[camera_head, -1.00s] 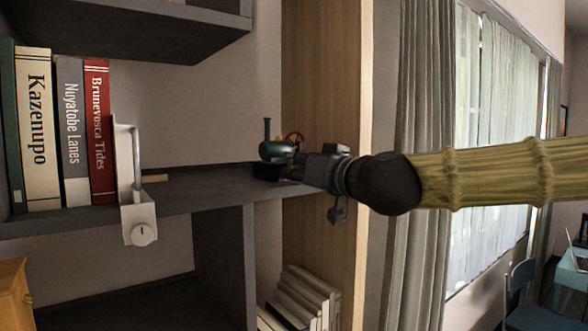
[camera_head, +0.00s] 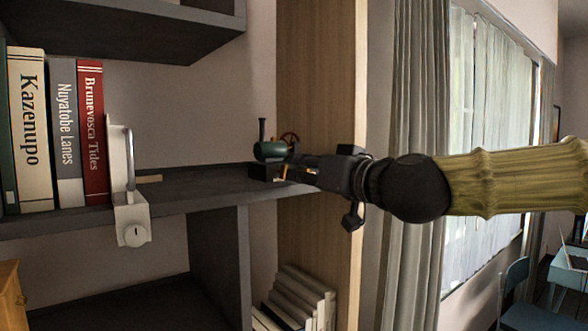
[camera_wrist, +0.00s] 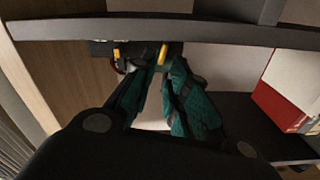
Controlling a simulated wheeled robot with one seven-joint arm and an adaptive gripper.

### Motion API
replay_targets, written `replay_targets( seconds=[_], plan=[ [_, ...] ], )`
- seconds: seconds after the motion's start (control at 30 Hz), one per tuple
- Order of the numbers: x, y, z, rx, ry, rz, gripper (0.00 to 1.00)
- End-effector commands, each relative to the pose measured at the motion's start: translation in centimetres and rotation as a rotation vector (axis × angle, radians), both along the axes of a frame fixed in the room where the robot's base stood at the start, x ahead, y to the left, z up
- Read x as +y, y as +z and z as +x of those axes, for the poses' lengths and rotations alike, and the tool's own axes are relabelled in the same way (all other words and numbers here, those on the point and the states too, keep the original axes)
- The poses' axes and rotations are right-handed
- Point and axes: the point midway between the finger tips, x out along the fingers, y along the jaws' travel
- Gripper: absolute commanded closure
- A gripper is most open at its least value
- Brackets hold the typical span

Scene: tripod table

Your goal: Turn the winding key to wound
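A small toy steam engine (camera_head: 271,151) with a green boiler, a dark upright chimney and a reddish wheel stands on a dark base near the right end of the dark shelf. A small brass-coloured part (camera_head: 283,173) shows on its right side; I cannot tell whether this is the winding key. In the wrist view, yellow parts (camera_wrist: 163,54) show just beyond my fingertips. My gripper (camera_head: 296,167) reaches in from the right, close to the engine. Its teal-padded fingers (camera_wrist: 168,68) stand a little apart with a narrow gap, and nothing clearly held shows between them.
The dark shelf (camera_head: 205,183) is mostly clear between the engine and a white bracket (camera_head: 130,210) with a round knob. Books (camera_head: 92,130) stand at the left. A wooden side panel (camera_head: 318,90) rises behind the engine. More books (camera_head: 300,297) lean on the shelf below.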

Motion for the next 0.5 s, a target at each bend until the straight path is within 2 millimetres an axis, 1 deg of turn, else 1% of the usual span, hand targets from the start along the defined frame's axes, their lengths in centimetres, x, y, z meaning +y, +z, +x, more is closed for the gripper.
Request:
replay_targets(
  seconds=[0.03, 0.2, 0.5],
  plan=[
    [-0.3, 0.1, -0.6, -0.002, 0.001, 0.0, 0.84],
    [-1.5, 0.1, -2.1, -0.002, -0.001, 0.001, 0.84],
    [-3.3, 0.1, -4.6, -0.002, -0.001, 0.001, 0.84]
  ],
)
